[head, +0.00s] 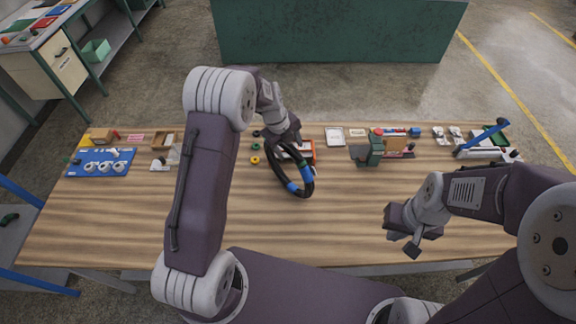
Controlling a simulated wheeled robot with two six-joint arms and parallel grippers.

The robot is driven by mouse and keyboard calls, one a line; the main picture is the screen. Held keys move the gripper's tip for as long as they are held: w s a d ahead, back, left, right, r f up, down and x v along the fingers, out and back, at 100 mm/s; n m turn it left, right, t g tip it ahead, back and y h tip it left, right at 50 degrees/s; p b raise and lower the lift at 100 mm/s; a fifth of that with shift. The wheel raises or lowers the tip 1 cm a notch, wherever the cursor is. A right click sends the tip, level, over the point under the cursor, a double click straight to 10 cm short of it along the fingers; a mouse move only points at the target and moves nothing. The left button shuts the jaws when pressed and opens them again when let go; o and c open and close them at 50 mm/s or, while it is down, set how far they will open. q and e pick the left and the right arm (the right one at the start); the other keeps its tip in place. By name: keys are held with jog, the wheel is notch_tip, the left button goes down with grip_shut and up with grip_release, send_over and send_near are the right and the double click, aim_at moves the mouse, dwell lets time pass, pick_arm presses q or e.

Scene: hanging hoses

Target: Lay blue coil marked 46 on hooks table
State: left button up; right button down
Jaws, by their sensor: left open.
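A black ring-shaped coil with blue bands (307,182) is at the middle of the wooden table (200,225). No number can be read on it. My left gripper (286,138) is open at the far upper side of the coil, and its fingers are partly hidden. I cannot tell whether they touch the coil, or whether the coil lies flat or is tilted. My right gripper (412,236) is above the table's right half, apart from the coil. Its finger gap is not clear. No hooks can be made out.
Along the table's far edge are a blue tray with white rings (100,162), an orange-and-white box (306,148) behind the coil, a green vise-like tool (367,152) and a blue-handled tool (482,138). Small coloured rings (255,147) lie left of the coil. The table's near part is clear.

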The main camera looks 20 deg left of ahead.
pick_arm(q)
jog(key=shift+s+a, duration=0.1)
jog(key=c, duration=0.9)
grip_shut()
jog(key=shift+r, duration=0.1)
